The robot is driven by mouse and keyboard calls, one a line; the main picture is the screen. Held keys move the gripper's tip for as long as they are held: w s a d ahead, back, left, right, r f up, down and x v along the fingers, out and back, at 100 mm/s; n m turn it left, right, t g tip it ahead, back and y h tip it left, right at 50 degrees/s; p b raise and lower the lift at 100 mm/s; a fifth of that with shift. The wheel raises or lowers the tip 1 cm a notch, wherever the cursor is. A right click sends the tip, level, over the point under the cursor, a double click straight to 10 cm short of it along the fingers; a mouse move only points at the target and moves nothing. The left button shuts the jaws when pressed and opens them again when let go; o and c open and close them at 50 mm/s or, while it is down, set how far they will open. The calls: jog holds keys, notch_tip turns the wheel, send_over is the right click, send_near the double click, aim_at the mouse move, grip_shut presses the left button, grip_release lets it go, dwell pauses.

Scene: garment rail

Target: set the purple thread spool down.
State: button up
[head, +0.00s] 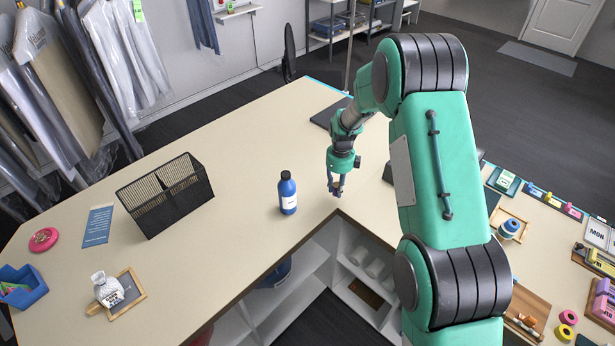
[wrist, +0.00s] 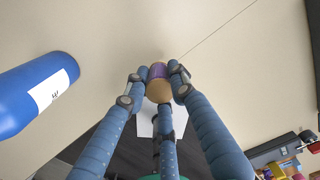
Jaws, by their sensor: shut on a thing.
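The purple thread spool (wrist: 158,72) is purple in its middle with a tan end. It sits between the fingertips of my gripper in the wrist view. My gripper (wrist: 157,82) is shut on it. In the head view my gripper (head: 336,190) points down close to the beige counter (head: 240,180), near its inner corner. The spool is too small to make out in the head view. I cannot tell whether the spool touches the counter.
A blue bottle (head: 287,192) stands upright left of my gripper and also shows in the wrist view (wrist: 35,95). A black mesh organiser (head: 165,196) stands further left. The counter's edge drops to open shelves (head: 345,270) just in front. Bare counter lies behind the bottle.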

jog(key=a+n, duration=0.1)
jog(key=a, duration=0.2)
jog(key=w+a, duration=0.1)
jog(key=a, duration=0.2)
jog(key=a+n+b, duration=0.1)
jog(key=a, duration=0.3)
jog(key=shift+w+n, duration=0.2)
jog(key=shift+n, duration=0.1)
jog(key=shift+w, duration=0.1)
jog(key=shift+w+a+f+p, duration=0.25)
jog(key=shift+w+a, duration=0.3)
jog(key=shift+w, duration=2)
jog(key=shift+w+a+f+p, duration=0.2)
jog(key=shift+w+a, duration=0.35)
jog(key=shift+w, duration=2.05)
jog(key=shift+w+a+f+p, duration=0.2)
jog(key=shift+w+a, duration=0.35)
jog(key=shift+w, duration=2)
jog(key=shift+f, duration=0.1)
jog(key=shift+f, duration=1.7)
jog(key=shift+f, duration=0.1)
